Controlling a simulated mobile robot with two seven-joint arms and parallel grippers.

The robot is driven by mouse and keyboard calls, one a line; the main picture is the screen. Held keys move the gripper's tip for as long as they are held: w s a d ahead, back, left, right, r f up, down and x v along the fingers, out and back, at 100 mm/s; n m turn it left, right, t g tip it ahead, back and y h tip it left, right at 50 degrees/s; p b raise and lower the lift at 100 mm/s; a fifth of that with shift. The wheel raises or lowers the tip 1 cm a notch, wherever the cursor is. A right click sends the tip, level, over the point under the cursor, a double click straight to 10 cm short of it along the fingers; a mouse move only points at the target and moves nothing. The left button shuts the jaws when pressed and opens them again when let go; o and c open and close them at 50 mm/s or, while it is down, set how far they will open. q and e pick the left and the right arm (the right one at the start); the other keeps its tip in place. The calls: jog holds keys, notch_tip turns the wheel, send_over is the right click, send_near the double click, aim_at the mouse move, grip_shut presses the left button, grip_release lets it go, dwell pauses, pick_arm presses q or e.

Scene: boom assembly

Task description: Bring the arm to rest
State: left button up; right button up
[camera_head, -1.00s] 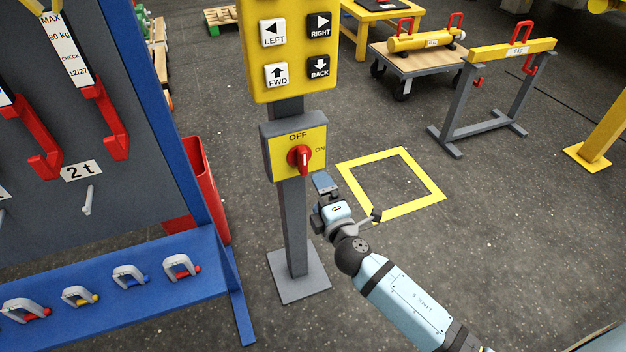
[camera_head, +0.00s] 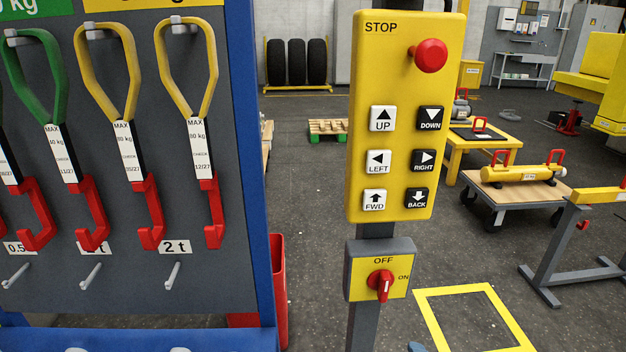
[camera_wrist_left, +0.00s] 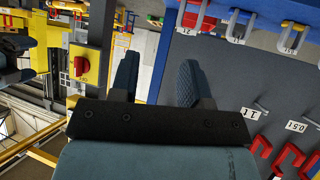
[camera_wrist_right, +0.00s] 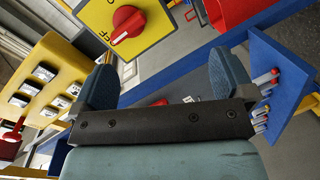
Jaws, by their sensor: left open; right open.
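My left gripper (camera_wrist_left: 155,80) is open and empty in the left wrist view; it is outside the head view. My right gripper (camera_wrist_right: 164,82) is open and empty in the right wrist view. Only a small blue-grey tip at the head view's bottom edge may belong to it. The red rotary switch (camera_head: 380,285) on its yellow OFF/ON box is beyond the right fingers, and neither gripper touches it. The switch also shows in the right wrist view (camera_wrist_right: 127,24) and left wrist view (camera_wrist_left: 80,66). Its white mark looks roughly upright in the head view.
The yellow button panel (camera_head: 400,130) with a red stop knob (camera_head: 430,55) stands above the switch. A blue-framed rack (camera_head: 262,180) with slings and hooks is at left, a red bin (camera_head: 279,290) beside it. The yellow floor square (camera_head: 475,289) is empty.

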jog(key=s+a+f+m+g+y, duration=0.1)
jog(key=s+f+m+g, duration=0.25)
jog(key=s+m, duration=0.35)
jog(key=s+a+f+m+g+y, duration=0.15)
jog(key=s+f+m, duration=0.3)
jog(key=s, duration=0.45)
pick_arm(q)
notch_tip(320, 180, up, 15)
jog(key=s+a+p, duration=0.1)
jog(key=p, duration=1.8)
jog(key=shift+a, duration=0.2)
pick_arm(e)
notch_tip(320, 180, up, 16)
jog(key=d, duration=0.2)
jog(key=shift+s, duration=0.4)
pick_arm(q)
jog(key=shift+d+r, duration=0.1)
jog(key=shift+r, duration=0.1)
pick_arm(e)
jog(key=shift+d, duration=0.1)
